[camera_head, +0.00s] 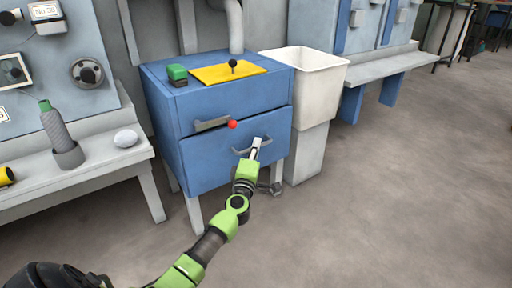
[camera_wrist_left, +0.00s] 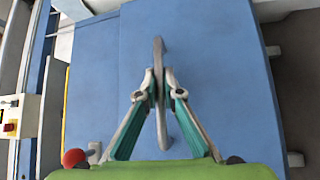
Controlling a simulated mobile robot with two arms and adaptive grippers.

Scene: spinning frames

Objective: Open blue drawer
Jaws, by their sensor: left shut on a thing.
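The blue drawer cabinet (camera_head: 215,165) stands in the middle of the head view with an upper and a lower drawer front. The lower front has a grey bar handle (camera_head: 240,152). My left gripper (camera_head: 256,144) reaches this handle from the front, and its fingers are closed on the bar. In the left wrist view the handle (camera_wrist_left: 159,52) runs between the fingertips of the gripper (camera_wrist_left: 159,88). The fingers hide part of the handle. My right gripper is not in view.
A red ball knob (camera_head: 233,124) sits beside the upper handle. A white bin (camera_head: 318,85) stands right of the cabinet. The floor in front is clear.

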